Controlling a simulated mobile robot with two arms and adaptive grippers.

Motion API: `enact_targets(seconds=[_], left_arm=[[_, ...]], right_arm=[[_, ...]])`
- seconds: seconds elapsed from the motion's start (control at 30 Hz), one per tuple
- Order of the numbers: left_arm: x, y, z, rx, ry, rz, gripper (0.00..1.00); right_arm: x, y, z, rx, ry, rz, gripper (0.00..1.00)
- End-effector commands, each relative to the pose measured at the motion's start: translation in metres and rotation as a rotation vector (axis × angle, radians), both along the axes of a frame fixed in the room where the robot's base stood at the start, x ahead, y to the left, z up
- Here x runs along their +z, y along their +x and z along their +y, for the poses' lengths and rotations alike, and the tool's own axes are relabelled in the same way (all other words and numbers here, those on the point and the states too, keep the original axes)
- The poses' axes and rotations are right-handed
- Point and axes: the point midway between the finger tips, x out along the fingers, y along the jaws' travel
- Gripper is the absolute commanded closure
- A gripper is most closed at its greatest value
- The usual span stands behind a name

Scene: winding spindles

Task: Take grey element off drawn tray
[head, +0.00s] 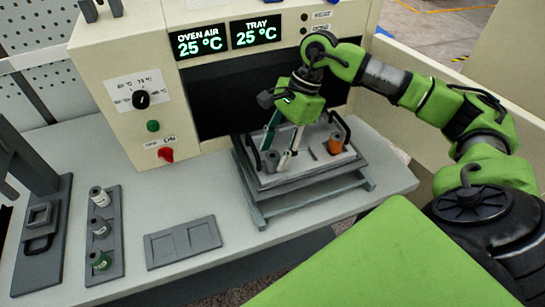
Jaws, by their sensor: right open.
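The drawn tray (310,178) stands out in front of the oven opening on a grey stand. The grey element (271,163) stands upright at the tray's left side. My right gripper (277,157) is open and points down at the grey element, with one finger on each side of it in the picture. I cannot tell whether the fingers touch it. My left gripper does not show.
The oven (140,50) displays 25 °C for air and tray. A grey rack (103,222) holds several spindles, one with green. A flat plate with two empty square recesses (183,243) lies to its right. A dark grey fixture (44,218) stands at the left.

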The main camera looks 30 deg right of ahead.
Motion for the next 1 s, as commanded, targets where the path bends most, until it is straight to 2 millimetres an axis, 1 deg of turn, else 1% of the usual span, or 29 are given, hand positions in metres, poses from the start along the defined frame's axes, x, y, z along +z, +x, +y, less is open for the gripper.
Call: enact_targets(seconds=[0.03,0.2,0.4,0.47,0.5,0.57,0.87,1.0], left_arm=[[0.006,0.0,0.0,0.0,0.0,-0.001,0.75],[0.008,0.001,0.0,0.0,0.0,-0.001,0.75],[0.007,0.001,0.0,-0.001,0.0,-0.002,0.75],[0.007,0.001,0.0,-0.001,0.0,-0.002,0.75],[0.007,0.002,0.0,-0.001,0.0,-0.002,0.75],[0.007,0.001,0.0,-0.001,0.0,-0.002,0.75],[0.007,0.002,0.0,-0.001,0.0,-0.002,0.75],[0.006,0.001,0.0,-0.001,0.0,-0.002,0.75]], right_arm=[[-0.005,0.0,0.004,0.002,0.0,0.004,0.55],[-0.017,0.001,0.008,0.0,0.001,0.0,0.55],[-0.018,0.001,0.008,0.0,0.0,-0.001,0.55],[-0.018,0.001,0.008,0.0,0.0,-0.001,0.7],[-0.018,0.001,0.008,0.0,0.0,-0.001,0.81],[-0.018,0.001,0.008,0.0,0.0,-0.001,0.96],[-0.017,0.001,0.008,-0.001,0.001,-0.002,0.96],[-0.013,0.002,0.008,0.0,0.001,-0.003,0.96]])
